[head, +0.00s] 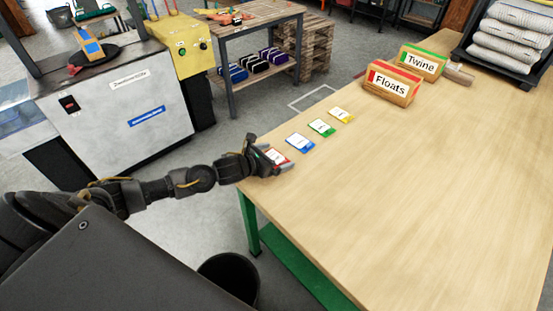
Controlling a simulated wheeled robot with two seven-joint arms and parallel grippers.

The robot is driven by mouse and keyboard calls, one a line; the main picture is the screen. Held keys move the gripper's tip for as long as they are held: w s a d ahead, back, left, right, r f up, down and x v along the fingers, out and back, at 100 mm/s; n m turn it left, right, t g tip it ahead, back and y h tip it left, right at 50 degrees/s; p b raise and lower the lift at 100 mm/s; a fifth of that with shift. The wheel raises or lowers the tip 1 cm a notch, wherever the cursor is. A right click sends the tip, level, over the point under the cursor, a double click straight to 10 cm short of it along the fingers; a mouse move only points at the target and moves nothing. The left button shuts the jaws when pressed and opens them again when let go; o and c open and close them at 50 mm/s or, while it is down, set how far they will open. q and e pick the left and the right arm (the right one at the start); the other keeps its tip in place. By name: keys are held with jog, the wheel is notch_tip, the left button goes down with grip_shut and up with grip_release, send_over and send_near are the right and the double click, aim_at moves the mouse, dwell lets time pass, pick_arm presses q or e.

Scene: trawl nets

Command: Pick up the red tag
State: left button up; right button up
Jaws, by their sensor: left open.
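The red tag (278,157), a white card with a red edge, lies on the wooden table (400,210) near its left corner. My left gripper (278,163) is open at the tag, and its fingers hide part of it. I cannot tell whether the fingers touch the tag. A blue tag (300,142), a green tag (321,127) and a yellow tag (341,115) lie in a row beyond it. My right gripper is not in view.
A red box labelled Floats (390,86) and a green box labelled Twine (421,65) stand at the back of the table. Folded nets (510,38) are stacked at the back right. The table's middle is clear. A black bin (230,278) stands below the left edge.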

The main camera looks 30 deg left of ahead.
pick_arm(q)
jog(key=c, duration=0.8)
jog(key=shift+r, duration=0.15)
